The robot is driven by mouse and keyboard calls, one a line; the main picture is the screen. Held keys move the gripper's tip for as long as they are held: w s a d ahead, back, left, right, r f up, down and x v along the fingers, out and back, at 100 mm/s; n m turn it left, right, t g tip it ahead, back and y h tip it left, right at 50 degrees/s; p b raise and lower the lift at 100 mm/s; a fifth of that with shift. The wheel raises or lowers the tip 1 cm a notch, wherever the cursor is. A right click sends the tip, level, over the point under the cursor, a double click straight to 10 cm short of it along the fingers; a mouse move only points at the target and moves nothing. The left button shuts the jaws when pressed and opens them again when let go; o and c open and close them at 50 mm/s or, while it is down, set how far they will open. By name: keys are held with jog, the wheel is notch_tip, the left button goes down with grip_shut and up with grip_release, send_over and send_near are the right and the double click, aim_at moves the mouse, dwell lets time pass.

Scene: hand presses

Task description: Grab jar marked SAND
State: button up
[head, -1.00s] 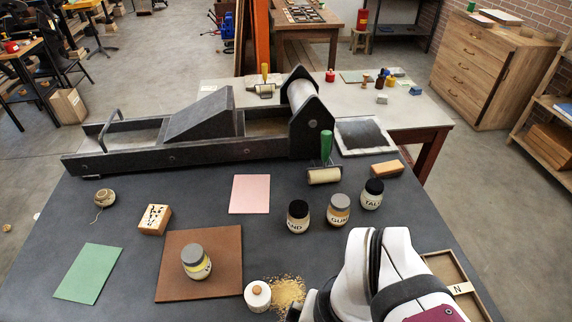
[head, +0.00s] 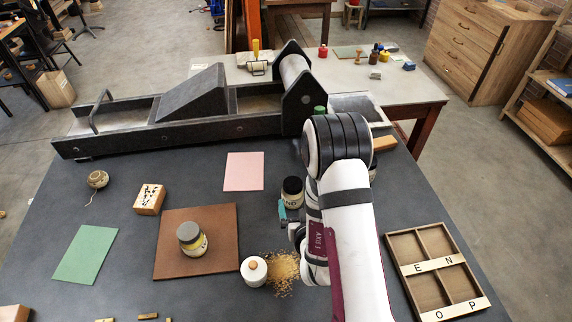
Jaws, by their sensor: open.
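A black-lidded jar (head: 292,190) stands upright on the dark table; in the earlier frame its label shows the letters ND, and now its lower part is largely hidden by my gripper and arm. My gripper (head: 288,213) is open just in front of this jar, with a teal fingertip at the jar's lower left. The other finger is mostly hidden by my arm. I cannot tell whether the jar is between the fingers. The jars marked GUM and TAL… in the earlier frame are now hidden behind my arm.
A grey-lidded jar (head: 191,238) stands on a brown board (head: 222,262). A letter tray (head: 396,247) lies at right. A press (head: 180,135) spans the back. Left of the jar is a pink sheet (head: 244,171).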

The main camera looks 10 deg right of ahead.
aim_at(292, 192)
jog(key=shift+s+a+f+n, duration=0.1)
jog(key=shift+a+f+n, duration=0.15)
jog(key=shift+f+n, duration=0.1)
jog(key=shift+w+f+t, duration=0.1)
jog(key=shift+w+t, duration=0.2)
jog(key=shift+w, duration=0.05)
jog(key=x, duration=0.6)
jog(key=shift+w+a+f, duration=0.15)
jog(key=shift+w, duration=0.2)
jog(key=c, duration=1.4)
jog(key=shift+c, duration=0.7)
